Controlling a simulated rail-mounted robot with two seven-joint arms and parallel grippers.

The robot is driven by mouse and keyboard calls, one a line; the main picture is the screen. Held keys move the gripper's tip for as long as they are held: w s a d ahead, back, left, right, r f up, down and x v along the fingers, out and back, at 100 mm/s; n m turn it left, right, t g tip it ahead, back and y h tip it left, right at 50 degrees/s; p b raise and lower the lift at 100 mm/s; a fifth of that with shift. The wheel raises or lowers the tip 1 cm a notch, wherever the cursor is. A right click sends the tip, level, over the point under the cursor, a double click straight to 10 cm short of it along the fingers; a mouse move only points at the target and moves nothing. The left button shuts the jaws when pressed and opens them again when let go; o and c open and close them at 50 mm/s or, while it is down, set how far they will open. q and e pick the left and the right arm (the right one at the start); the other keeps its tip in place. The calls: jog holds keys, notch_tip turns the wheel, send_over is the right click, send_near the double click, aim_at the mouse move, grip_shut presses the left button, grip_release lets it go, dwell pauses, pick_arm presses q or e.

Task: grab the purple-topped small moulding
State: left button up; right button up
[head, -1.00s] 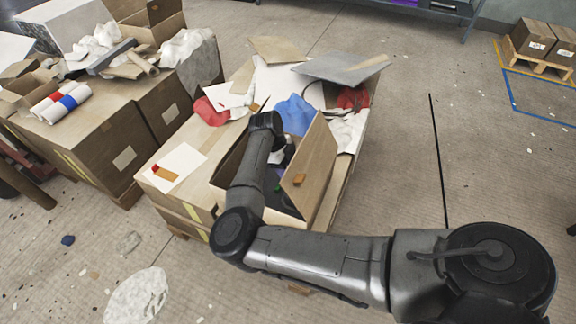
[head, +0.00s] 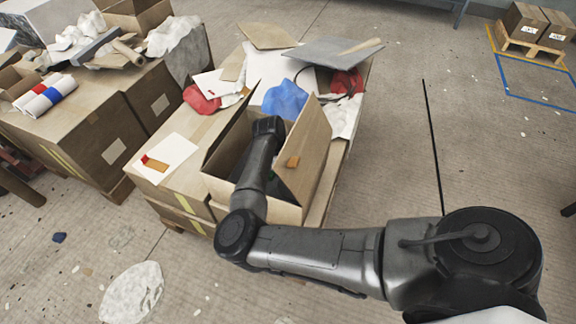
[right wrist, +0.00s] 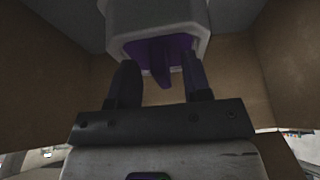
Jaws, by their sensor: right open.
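The purple-topped small moulding (right wrist: 153,48) shows in the right wrist view at the top middle, a pale grey many-sided piece with a purple face and a purple tab pointing towards my gripper. My right gripper (right wrist: 161,82) is open, with one dark finger on either side of the tab; I cannot tell whether they touch it. In the head view my right arm reaches down into an open cardboard box (head: 222,187), and its gripper and the moulding are hidden inside. My left gripper is not in view.
The box's raised flap (head: 306,150) stands close on the right of my arm. Around it lie blue cloth (head: 285,99), red cloth (head: 201,99) and a grey sheet (head: 330,51). Another cluttered stack of boxes (head: 75,124) stands left.

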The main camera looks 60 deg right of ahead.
grip_shut()
dwell(0.3)
jog(key=shift+w, duration=0.2)
